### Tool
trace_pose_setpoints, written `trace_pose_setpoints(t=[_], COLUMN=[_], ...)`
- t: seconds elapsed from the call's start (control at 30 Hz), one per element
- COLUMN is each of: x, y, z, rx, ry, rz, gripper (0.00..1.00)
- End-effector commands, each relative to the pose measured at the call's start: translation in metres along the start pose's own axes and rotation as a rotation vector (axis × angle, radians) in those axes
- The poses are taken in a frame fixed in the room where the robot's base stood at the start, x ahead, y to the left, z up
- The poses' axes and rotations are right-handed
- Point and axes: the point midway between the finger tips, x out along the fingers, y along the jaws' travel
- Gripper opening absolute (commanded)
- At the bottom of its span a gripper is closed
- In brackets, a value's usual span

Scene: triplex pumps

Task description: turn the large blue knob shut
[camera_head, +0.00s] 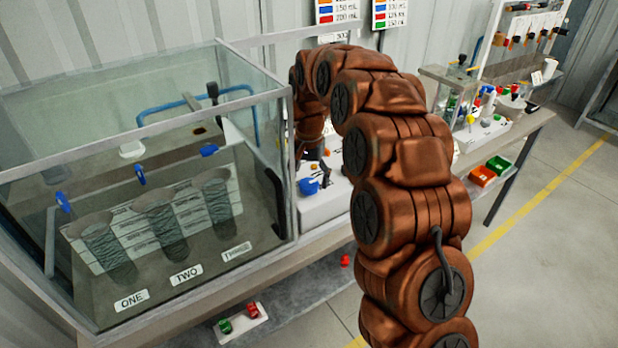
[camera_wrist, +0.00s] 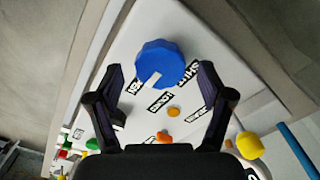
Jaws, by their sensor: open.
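The large blue knob (camera_wrist: 165,62) is a many-sided cap on a white panel (camera_wrist: 215,48), seen from above in the wrist view. A white pointer mark shows on its near lower edge, and black labels sit on the panel below it. It appears as a blue knob in the head view (camera_head: 309,186) on a white box beside the glass tank. My gripper (camera_wrist: 160,76) is open, with one finger on each side of the knob's lower part in the picture. I see no clear contact. In the head view my arm hides part of the box.
Small orange buttons (camera_wrist: 173,112) and a yellow knob (camera_wrist: 249,146) lie lower on the panel side, near a blue pipe (camera_wrist: 297,150). The glass tank (camera_head: 140,150) stands left of the box. More bench equipment (camera_head: 485,115) stands to the right, with open floor beyond.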

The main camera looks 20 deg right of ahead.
Motion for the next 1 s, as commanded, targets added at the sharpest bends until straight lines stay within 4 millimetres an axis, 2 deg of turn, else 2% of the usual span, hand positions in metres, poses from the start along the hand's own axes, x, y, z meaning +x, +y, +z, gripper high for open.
trace_pose_setpoints(t=[0.2, 0.47, 1.0], x=[0.0109, 0.0112, 0.0108], y=[0.0002, 0.0, 0.0], z=[0.0006, 0.0003, 0.0002], rx=[-0.001, -0.001, -0.001], ry=[-0.001, 0.001, 0.001], rz=[0.001, 0.0, 0.0], gripper=[0.8, 0.79, 0.23])
